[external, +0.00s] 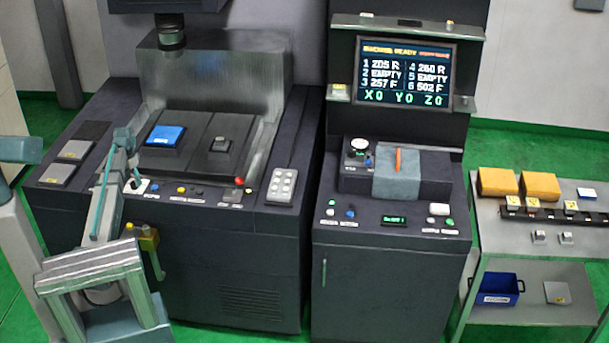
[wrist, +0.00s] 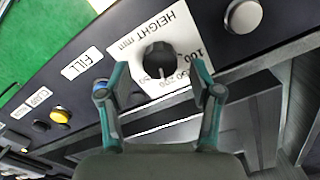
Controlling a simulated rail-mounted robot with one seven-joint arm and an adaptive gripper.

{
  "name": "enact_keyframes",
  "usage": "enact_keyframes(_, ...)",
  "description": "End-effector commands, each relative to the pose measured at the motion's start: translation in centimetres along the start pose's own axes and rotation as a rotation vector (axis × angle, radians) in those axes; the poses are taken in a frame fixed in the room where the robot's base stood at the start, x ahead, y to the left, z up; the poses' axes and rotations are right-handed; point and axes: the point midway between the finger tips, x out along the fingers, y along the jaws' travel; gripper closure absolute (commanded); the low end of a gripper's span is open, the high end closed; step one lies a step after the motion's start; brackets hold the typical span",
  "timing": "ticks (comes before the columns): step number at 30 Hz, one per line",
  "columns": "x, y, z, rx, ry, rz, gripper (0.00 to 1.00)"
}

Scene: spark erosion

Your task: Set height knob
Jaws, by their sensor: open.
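The height knob (wrist: 160,60) is a round black dial on a white plate (wrist: 190,45) marked HEIGHT mm with a printed number scale. In the wrist view my gripper (wrist: 160,78) is open, with one teal finger to each side of the knob. I cannot tell whether either finger touches it. The knob's pointer faces the bottom of the wrist view. In the external view my gripper (external: 135,168) reaches down to the white plate (external: 138,187) at the left of the machine's front panel and partly hides the knob.
A yellow button (wrist: 60,115) and a FILL label (wrist: 83,66) lie left of the knob in the wrist view; a round silver button (wrist: 242,16) lies to its right. A red-topped control (external: 239,181) and a keypad (external: 282,186) sit farther right on the panel. A cart (external: 535,248) stands at right.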

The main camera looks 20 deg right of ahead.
Motion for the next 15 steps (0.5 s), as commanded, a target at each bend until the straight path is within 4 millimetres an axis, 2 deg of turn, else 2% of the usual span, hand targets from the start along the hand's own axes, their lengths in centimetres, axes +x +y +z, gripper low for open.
enact_keyframes(6, 1.4, 0.0, 0.0, 0.0, 0.0, 0.0, 0.36)
enact_keyframes(15, 1.7, 0.0, 0.0, 0.0, 0.0, 0.0, 0.36)
